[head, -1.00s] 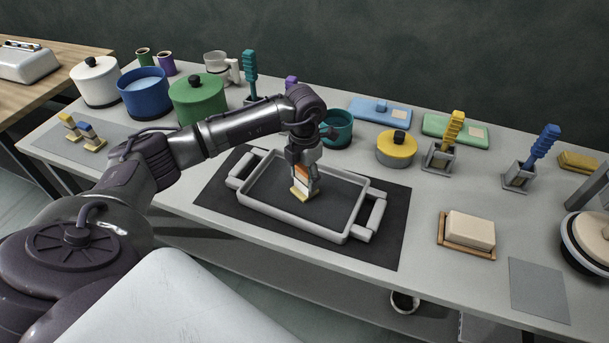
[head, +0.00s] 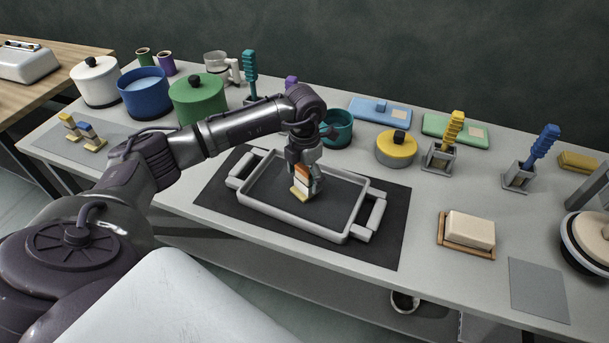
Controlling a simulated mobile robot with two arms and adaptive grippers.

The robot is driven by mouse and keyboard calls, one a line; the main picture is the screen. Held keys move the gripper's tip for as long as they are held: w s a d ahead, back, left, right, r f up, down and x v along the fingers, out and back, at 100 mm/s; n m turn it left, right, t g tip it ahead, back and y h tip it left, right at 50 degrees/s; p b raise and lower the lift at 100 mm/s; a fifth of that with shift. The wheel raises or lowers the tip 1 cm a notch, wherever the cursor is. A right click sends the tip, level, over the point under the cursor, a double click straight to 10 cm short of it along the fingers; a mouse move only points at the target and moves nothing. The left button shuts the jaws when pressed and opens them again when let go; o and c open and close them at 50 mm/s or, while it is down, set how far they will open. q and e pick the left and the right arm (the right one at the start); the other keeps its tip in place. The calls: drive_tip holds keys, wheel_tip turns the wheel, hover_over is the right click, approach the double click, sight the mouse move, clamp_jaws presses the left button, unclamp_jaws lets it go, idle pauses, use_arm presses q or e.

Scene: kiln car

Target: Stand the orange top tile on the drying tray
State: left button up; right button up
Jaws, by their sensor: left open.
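The orange top tile (head: 301,174) stands upright on a pale yellow foot (head: 300,194) inside the drying tray. The drying tray (head: 284,222) is a light grey, low-walled tray with a handle at each end, lying on a dark mat. My left gripper (head: 306,178) is open around the upper part of the orange tile, pointing down from above. Its fingers hide part of the tile, and I cannot tell whether they touch it. My right gripper is not in view.
The dark mat (head: 222,188) has bare room around the tray. Behind are a teal pot (head: 338,128), a yellow lidded pot (head: 396,149) and a green pot (head: 198,98). A butter dish (head: 468,230) stands at the right.

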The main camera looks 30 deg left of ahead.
use_arm(q)
drive_tip(key=shift+r+p, duration=2.55)
drive_tip(key=shift+r, duration=1.45)
wheel_tip(320, 180, up, 12)
